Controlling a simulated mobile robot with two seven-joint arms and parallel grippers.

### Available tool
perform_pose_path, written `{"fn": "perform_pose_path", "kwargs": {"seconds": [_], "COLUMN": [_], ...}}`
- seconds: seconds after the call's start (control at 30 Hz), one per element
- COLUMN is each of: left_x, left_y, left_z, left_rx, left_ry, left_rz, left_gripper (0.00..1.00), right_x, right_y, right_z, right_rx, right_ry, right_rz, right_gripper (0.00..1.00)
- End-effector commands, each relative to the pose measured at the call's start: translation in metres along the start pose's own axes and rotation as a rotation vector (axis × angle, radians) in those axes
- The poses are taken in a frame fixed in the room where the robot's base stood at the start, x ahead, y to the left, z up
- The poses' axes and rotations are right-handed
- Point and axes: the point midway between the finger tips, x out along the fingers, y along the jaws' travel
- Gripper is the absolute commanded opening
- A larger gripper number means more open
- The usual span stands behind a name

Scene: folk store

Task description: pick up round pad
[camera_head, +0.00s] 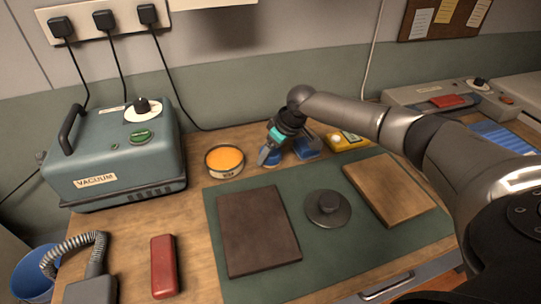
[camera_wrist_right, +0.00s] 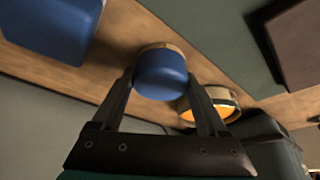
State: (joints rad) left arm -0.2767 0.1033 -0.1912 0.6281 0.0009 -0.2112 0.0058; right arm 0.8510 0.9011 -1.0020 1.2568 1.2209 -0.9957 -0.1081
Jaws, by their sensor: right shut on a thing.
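The round pad (camera_wrist_right: 160,76) is a small blue cylinder with a tan rim, between the two fingers of my right gripper (camera_wrist_right: 162,84) in the wrist view. The fingers are shut on its sides. In the head view my right gripper (camera_head: 268,156) is at the back of the wooden table, just right of the orange tin, and the blue pad (camera_head: 271,162) shows partly behind it. I cannot tell whether the pad touches the table. My left gripper is not in view.
An orange-filled tin (camera_head: 225,161) stands close left of the gripper. A blue block (camera_head: 306,147) and a yellow box (camera_head: 346,140) are to its right. The green mat (camera_head: 300,262) bears two flat boards and a grey knobbed disc (camera_head: 327,208). The vacuum unit (camera_head: 118,155) stands left.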

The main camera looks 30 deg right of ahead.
Motion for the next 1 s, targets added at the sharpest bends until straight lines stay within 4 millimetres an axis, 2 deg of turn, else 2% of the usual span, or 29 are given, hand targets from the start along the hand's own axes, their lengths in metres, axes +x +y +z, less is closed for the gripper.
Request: {"fn": "perform_pose_path", "kwargs": {"seconds": [0.07,0.43,0.6,0.73,0.87,1.0], "left_x": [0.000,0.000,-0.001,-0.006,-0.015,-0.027], "left_y": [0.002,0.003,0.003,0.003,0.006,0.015], "left_z": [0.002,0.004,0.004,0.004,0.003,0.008], "left_rx": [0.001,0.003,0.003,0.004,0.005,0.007], "left_ry": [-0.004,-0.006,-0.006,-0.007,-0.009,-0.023], "left_rz": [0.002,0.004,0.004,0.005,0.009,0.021], "left_gripper": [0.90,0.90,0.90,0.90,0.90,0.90], "right_x": [0.000,0.000,-0.002,-0.014,-0.040,-0.078], "right_y": [0.000,0.000,0.000,0.000,0.000,0.001], "right_z": [0.000,0.000,0.000,-0.006,-0.018,-0.036], "right_rx": [0.000,0.000,0.000,0.000,-0.001,-0.001], "right_ry": [-0.001,-0.001,-0.001,0.001,0.004,0.005], "right_rz": [0.000,0.000,0.000,0.000,0.000,0.001], "right_gripper": [0.52,0.10,0.10,0.10,0.10,0.10]}}
